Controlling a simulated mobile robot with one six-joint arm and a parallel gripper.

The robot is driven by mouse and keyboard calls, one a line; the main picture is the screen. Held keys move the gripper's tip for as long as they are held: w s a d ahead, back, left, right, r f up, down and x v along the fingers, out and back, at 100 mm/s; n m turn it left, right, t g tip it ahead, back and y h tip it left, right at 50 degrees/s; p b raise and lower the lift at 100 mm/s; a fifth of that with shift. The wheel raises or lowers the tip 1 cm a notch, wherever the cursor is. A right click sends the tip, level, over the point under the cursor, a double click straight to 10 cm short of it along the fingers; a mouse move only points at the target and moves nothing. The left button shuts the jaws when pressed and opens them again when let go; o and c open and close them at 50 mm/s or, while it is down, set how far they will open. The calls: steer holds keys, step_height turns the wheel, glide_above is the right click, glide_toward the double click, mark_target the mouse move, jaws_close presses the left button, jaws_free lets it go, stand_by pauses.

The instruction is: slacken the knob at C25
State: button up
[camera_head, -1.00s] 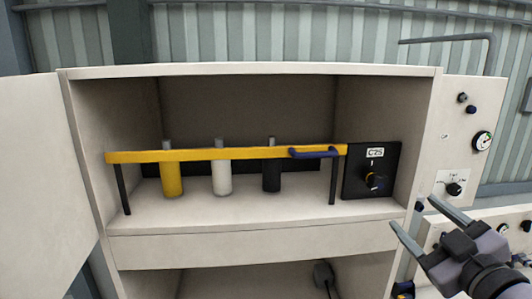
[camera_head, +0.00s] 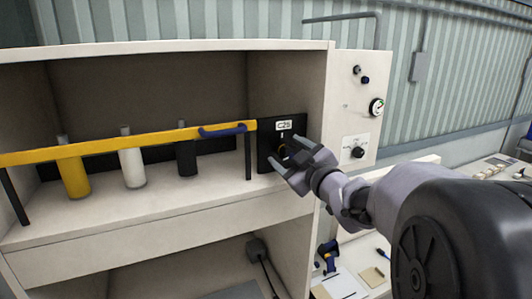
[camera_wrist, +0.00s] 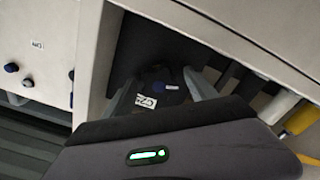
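The C25 label (camera_head: 284,125) is on a black panel (camera_head: 266,132) at the right end of the cabinet shelf. In the wrist view the C25 label (camera_wrist: 146,101) and a dark knob with a blue spot (camera_wrist: 170,87) lie between the fingers. I cannot tell whether the fingers touch the knob.
A yellow bar (camera_head: 110,143) with a blue handle (camera_head: 222,130) runs across the shelf left of the panel. Yellow, white and black cylinders (camera_head: 132,168) stand behind it. The cabinet's right wall (camera_head: 315,95) is close beside my gripper. A gauge (camera_head: 376,107) is outside it.

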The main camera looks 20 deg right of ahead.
steer(key=shift+s, duration=0.1)
steer(key=c, duration=1.3)
steer(key=shift+f+n+b, duration=0.15)
steer(key=shift+n+b, duration=0.45)
steer(key=shift+b, duration=0.55)
steer(key=o, duration=1.4)
steer(key=s+p, duration=0.1)
steer(key=s, duration=1.6)
steer(key=shift+s+d+p, duration=0.15)
steer(key=shift+d+p, duration=0.1)
steer(key=shift+p, duration=0.05)
